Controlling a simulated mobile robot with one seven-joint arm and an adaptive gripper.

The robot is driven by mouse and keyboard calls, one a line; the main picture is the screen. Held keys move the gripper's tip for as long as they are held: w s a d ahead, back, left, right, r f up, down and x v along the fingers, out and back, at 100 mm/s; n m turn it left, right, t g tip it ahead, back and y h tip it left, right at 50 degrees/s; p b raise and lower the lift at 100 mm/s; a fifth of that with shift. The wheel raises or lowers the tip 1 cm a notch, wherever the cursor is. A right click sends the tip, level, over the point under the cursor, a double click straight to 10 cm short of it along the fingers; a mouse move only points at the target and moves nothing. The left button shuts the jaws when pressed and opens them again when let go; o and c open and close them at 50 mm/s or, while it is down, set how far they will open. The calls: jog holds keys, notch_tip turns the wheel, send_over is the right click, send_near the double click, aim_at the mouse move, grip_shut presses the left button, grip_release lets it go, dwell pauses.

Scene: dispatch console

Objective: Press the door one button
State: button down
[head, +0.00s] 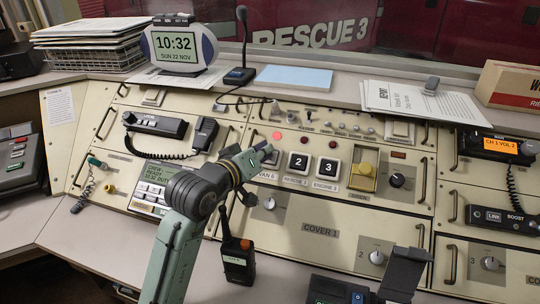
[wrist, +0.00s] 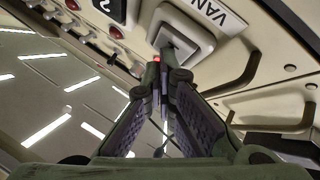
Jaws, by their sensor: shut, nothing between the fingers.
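The row of square black buttons in white frames sits mid-console. My gripper's fingertips (wrist: 166,75) are together, empty, right at this button. I cannot tell whether they touch it. Button 2 (wrist: 113,9) is at the wrist view's top edge.
A lit red lamp (head: 277,133) is above the leftmost button; the lamps above buttons 2 and 3 look dark. A yellow guarded switch (head: 363,176) is to the right. A radio (head: 238,260) stands below my gripper, and a gooseneck microphone (head: 241,74) rises behind.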

jog(key=shift+s+a+r, duration=0.1)
jog(key=shift+s+r, duration=0.2)
jog(key=shift+r, duration=0.2)
jog(key=shift+s+a+r+p, duration=0.15)
jog(key=shift+s+r+p, duration=0.35)
jog(key=shift+r, duration=0.2)
jog(key=shift+s+a+r+p, duration=0.15)
jog(key=shift+s+r+p, duration=0.2)
jog(key=shift+r+p, duration=0.3)
jog(key=shift+s+a+r+p, duration=0.15)
jog(key=shift+s+r+p, duration=0.3)
jog(key=shift+r, duration=0.3)
notch_tip(320, 180, up, 8)
jog(key=p, duration=0.4)
